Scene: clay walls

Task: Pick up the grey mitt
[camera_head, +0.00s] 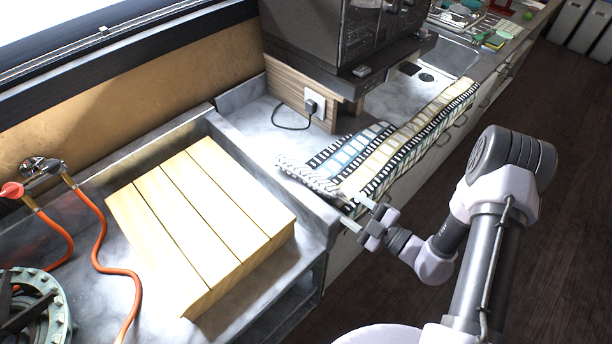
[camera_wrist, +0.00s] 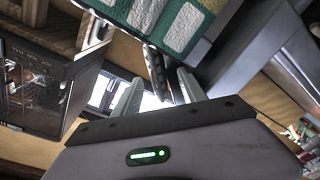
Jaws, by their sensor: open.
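A grey mitt with a pale ribbed pattern (camera_head: 308,178) lies on the counter at the left end of a patterned cloth in the head view. My gripper (camera_head: 354,211) is at the counter's front edge, just right of and below the mitt in the picture. In the wrist view, my gripper's two pale fingers (camera_wrist: 160,90) stand apart. A narrow grey dotted strip (camera_wrist: 155,72) shows between or beyond them; I cannot tell if it is the mitt or whether the fingers touch it.
The striped cloth (camera_head: 410,135) runs along the counter edge, and its green-and-cream part (camera_wrist: 170,18) hangs close above in the wrist view. A wooden slatted board (camera_head: 200,215) lies to the left. A dark oven (camera_head: 345,35) stands behind. Open floor lies right.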

